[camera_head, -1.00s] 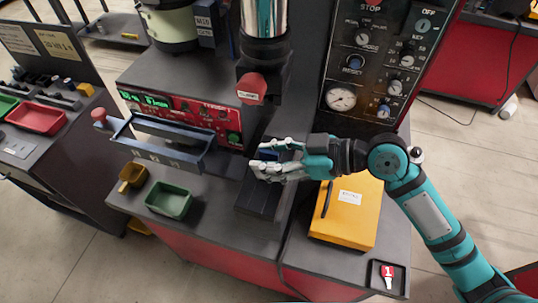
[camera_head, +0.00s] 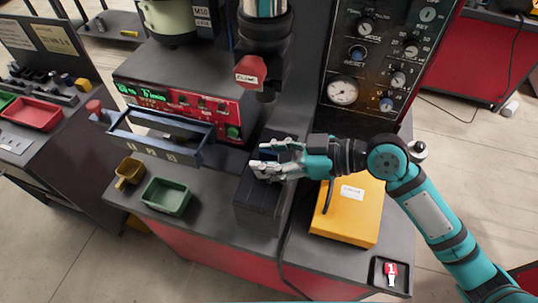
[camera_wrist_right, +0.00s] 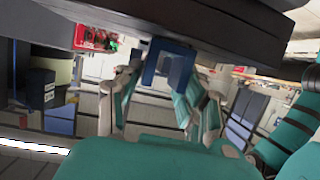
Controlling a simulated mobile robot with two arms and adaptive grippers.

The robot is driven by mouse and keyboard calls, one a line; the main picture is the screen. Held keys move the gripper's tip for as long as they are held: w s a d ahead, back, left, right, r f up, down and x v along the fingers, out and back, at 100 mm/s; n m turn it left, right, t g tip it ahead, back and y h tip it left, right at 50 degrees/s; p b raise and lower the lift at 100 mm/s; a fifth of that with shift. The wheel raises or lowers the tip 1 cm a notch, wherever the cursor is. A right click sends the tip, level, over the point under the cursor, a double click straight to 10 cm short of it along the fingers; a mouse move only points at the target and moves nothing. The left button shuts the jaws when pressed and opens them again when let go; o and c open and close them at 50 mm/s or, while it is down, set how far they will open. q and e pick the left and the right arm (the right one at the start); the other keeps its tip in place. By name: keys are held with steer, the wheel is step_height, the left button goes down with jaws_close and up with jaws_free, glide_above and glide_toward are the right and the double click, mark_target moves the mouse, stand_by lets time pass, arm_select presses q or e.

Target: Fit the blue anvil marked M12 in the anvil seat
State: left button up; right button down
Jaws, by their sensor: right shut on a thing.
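My right gripper (camera_head: 268,162) is at the dark block (camera_head: 257,207) below the press head, its fingers over the block's top. In the right wrist view a blue piece (camera_wrist_right: 178,66), likely the anvil, sits between the fingers of my right gripper (camera_wrist_right: 158,80), which is shut on it. The piece is right beside a long dark body; I cannot tell whether they touch. In the head view the fingers hide most of the piece, and no M12 mark is readable. I cannot make out the anvil seat. My left gripper is not in view.
The press head with a red label (camera_head: 250,70) hangs just above and behind my right gripper. A yellow box (camera_head: 347,215) lies to the right. A dark-blue open tray (camera_head: 160,152), a green bin (camera_head: 166,196) and a small brown bin (camera_head: 129,172) stand to the left.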

steer(key=c, duration=0.7)
jaws_free()
steer(key=shift+c, duration=0.2)
steer(key=shift+f, duration=0.1)
steer(key=v, duration=1.2)
steer(key=shift+s, duration=0.1)
